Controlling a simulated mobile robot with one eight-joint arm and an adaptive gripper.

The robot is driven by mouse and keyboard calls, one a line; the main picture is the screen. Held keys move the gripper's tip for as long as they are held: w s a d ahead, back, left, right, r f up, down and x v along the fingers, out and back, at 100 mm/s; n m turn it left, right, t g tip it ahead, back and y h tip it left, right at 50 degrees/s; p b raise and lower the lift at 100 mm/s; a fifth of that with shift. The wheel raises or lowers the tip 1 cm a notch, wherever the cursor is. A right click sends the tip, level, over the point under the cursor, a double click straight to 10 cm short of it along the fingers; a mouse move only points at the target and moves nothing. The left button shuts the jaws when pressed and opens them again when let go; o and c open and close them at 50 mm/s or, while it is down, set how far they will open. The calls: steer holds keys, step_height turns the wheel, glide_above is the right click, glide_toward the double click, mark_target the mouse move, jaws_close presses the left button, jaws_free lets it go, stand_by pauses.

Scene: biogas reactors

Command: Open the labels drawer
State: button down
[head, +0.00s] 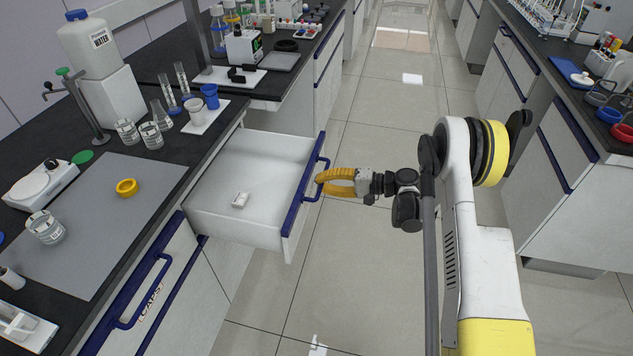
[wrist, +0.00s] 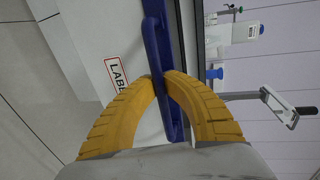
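The labels drawer (head: 270,165) stands pulled out from the left bench, with its white interior showing. A red-framed label (wrist: 117,73) reading "LABE", the rest hidden by a finger, is on its white front in the wrist view. Its blue bar handle (head: 323,160) runs along the front and also crosses the wrist view (wrist: 155,45). My gripper (head: 320,182) has yellow fingers at the handle. In the wrist view my fingertips (wrist: 163,76) close in on the bar from both sides, with the bar between them. A small white item (head: 240,200) lies inside the drawer.
The bench top (head: 170,145) beside the drawer carries glassware, a water bottle (head: 92,45) and a yellow ring (head: 126,187). A closed cupboard (head: 150,300) with blue handles is nearer. The tiled aisle floor (head: 365,260) is clear; another bench (head: 560,100) lines the right.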

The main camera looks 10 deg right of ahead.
steer(key=c, duration=1.5)
jaws_free()
steer(key=shift+o, duration=0.2)
steer(key=shift+d, duration=0.1)
steer(key=v, duration=1.2)
